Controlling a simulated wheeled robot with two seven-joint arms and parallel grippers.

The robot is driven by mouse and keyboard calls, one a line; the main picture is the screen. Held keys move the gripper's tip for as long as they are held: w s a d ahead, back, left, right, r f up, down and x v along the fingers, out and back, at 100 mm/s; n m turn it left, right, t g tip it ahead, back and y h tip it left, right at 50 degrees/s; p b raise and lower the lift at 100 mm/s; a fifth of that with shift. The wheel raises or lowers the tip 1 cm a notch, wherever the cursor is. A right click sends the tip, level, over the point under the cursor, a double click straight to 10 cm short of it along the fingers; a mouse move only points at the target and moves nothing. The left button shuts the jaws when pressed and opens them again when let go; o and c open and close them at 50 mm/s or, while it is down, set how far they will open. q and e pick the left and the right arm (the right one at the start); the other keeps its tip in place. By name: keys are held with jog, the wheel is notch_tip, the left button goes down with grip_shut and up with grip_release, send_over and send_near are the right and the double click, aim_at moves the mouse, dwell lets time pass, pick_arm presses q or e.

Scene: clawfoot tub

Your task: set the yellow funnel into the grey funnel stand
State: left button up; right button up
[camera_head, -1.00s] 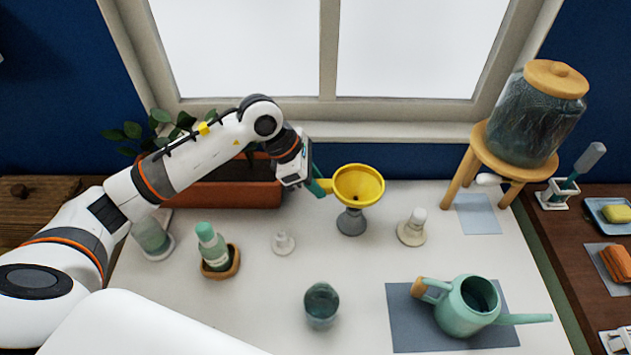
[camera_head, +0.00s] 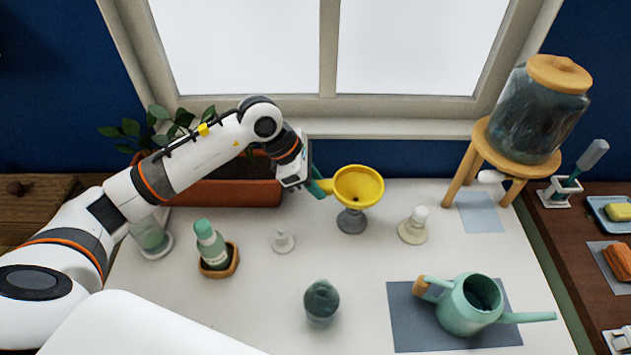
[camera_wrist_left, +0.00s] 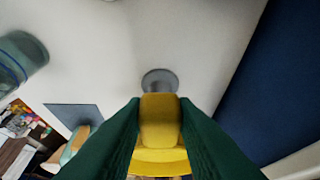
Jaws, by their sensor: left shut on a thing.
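The yellow funnel (camera_head: 358,186) is upright in the head view, with its wide mouth up. My left gripper (camera_head: 320,187) is shut on the funnel's tab handle at its left side. In the left wrist view the green fingers (camera_wrist_left: 160,125) close on the yellow handle (camera_wrist_left: 159,118), with part of the rim below it. The grey funnel stand (camera_head: 351,222) shows directly under the funnel, and its round base also shows in the left wrist view (camera_wrist_left: 160,77). The funnel hides the stand's top, so I cannot tell whether the spout is inside it. My right gripper is not in view.
A white bottle on a round base (camera_head: 413,225) stands just right of the stand. A planter (camera_head: 225,192) is behind my left arm. A green bottle (camera_head: 211,245), a glass (camera_head: 321,303) and a watering can (camera_head: 468,305) stand nearer the front. A wooden stool (camera_head: 500,160) is at right.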

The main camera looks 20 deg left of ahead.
pick_arm(q)
jog(key=shift+f+b, duration=0.5)
jog(key=shift+f, duration=0.05)
jog(key=o, duration=1.1)
jog(key=shift+c, duration=0.4)
jog(key=shift+c, duration=0.8)
jog(key=shift+r, duration=0.2)
jog(key=p+v, duration=0.2)
jog(key=v, duration=0.4)
jog(key=shift+a+r, duration=0.2)
jog(key=shift+r, duration=0.15)
